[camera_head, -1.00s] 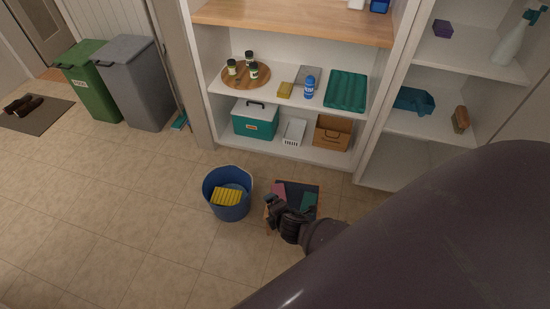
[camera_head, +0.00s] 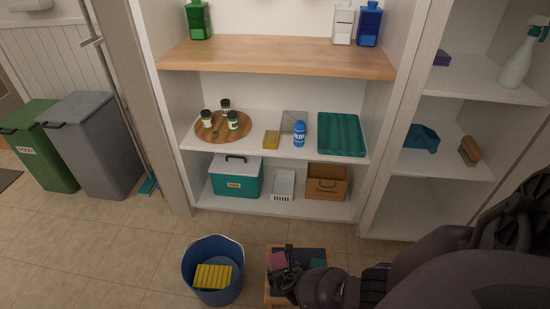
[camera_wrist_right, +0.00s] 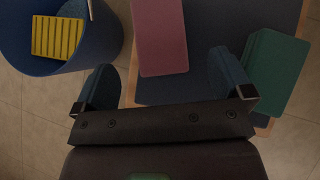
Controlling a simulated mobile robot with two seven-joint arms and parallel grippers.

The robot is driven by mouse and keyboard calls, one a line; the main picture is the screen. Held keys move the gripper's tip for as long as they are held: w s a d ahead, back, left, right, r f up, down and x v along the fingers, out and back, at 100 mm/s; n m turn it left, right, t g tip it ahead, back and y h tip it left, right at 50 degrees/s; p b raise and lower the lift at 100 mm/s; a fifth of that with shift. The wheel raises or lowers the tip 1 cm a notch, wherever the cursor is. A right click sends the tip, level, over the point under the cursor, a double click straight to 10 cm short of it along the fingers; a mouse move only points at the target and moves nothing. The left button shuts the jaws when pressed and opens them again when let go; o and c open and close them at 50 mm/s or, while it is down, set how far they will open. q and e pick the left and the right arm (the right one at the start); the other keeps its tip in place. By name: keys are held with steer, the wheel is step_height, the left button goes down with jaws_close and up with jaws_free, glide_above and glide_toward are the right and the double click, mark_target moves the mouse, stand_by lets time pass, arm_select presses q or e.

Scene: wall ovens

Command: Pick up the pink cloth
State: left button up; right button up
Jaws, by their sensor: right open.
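The pink cloth (camera_head: 278,260) lies flat on a dark-topped wooden stool (camera_head: 315,254) low in the head view, partly hidden by my right gripper. In the right wrist view the pink cloth (camera_wrist_right: 160,36) is a folded rectangle beyond the fingers, near the left edge of the dark top (camera_wrist_right: 212,20). My right gripper (camera_head: 289,272) is above the stool. In the right wrist view my right gripper (camera_wrist_right: 165,80) has its fingers spread wide and nothing between them; the cloth is ahead of them, apart. My left gripper is not in view.
A green cloth (camera_wrist_right: 272,72) lies on the right of the stool top. A blue bucket (camera_head: 213,292) with a yellow ribbed sponge (camera_head: 212,276) stands left of the stool. Shelves (camera_head: 275,207) with bottles and boxes stand behind. Bins (camera_head: 100,145) are at the far left.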

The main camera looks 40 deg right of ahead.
mark_target(279, 265)
steer(key=shift+b+x, duration=0.3)
steer(key=shift+x, duration=0.5)
steer(key=shift+d+f, duration=0.1)
steer(key=shift+f, duration=0.25)
steer(key=b+x, duration=0.2)
steer(key=x, duration=0.1)
steer(key=shift+f+b, duration=0.2)
steer(key=shift+b, duration=0.1)
steer(key=shift+w+d+f, duration=0.2)
steer(key=shift+w+b, duration=0.25)
steer(key=shift+b, duration=0.05)
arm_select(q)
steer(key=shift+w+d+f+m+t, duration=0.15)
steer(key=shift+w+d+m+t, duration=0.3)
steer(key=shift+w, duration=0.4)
arm_select(e)
steer(key=shift+w+r, duration=0.2)
steer(key=c, duration=1)
steer(key=shift+r, duration=0.1)
